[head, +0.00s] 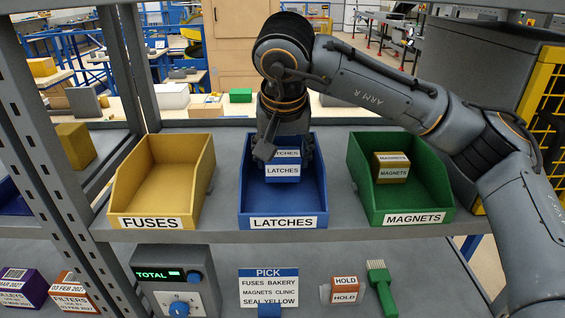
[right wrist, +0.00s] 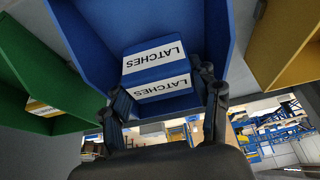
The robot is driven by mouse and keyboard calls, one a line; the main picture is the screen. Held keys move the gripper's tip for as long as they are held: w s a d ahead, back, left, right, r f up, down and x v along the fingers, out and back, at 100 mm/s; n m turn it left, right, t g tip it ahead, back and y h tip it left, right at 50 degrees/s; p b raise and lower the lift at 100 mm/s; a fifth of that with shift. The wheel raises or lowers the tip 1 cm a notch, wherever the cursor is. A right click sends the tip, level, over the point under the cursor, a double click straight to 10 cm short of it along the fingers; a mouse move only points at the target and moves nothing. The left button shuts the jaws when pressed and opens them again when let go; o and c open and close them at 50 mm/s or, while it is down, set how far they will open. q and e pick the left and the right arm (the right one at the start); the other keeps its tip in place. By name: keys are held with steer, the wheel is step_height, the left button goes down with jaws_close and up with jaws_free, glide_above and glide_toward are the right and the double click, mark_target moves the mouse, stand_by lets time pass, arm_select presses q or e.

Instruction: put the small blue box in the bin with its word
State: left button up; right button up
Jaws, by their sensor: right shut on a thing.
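The small blue box (head: 283,172) has white labels reading LATCHES. It is inside the blue bin (head: 283,200), towards its back, and the bin's front label also reads LATCHES. My right gripper (head: 285,153) reaches down into the back of this bin, shut on the box with a finger on either side. The right wrist view shows the box (right wrist: 155,72) between the fingers (right wrist: 160,95), with the blue bin wall (right wrist: 85,40) around it. Whether the box touches the bin floor is hard to tell. My left gripper is not in view.
A yellow FUSES bin (head: 157,185) stands left, looking empty. A green MAGNETS bin (head: 400,200) stands right, holding a yellow MAGNETS box (head: 391,168). On the lower level are a PICK sign (head: 269,287), a TOTAL display unit (head: 173,280), a HOLD block (head: 344,290) and a green brush (head: 381,285).

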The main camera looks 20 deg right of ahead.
mark_target(282, 171)
steer(key=shift+w+d, duration=0.1)
steer(key=shift+w, duration=0.25)
steer(key=shift+w+f+p, duration=0.15)
steer(key=shift+f+p, duration=0.15)
step_height(282, 171, down, 3)
steer(key=shift+p, duration=0.45)
steer(key=shift+f, duration=0.1)
steer(key=o, duration=0.7)
steer(key=shift+f+b, duration=0.1)
steer(key=shift+b, duration=0.2)
steer(key=o, duration=0.4)
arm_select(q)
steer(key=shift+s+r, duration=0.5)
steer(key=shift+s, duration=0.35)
arm_select(e)
steer(key=shift+o, duration=0.2)
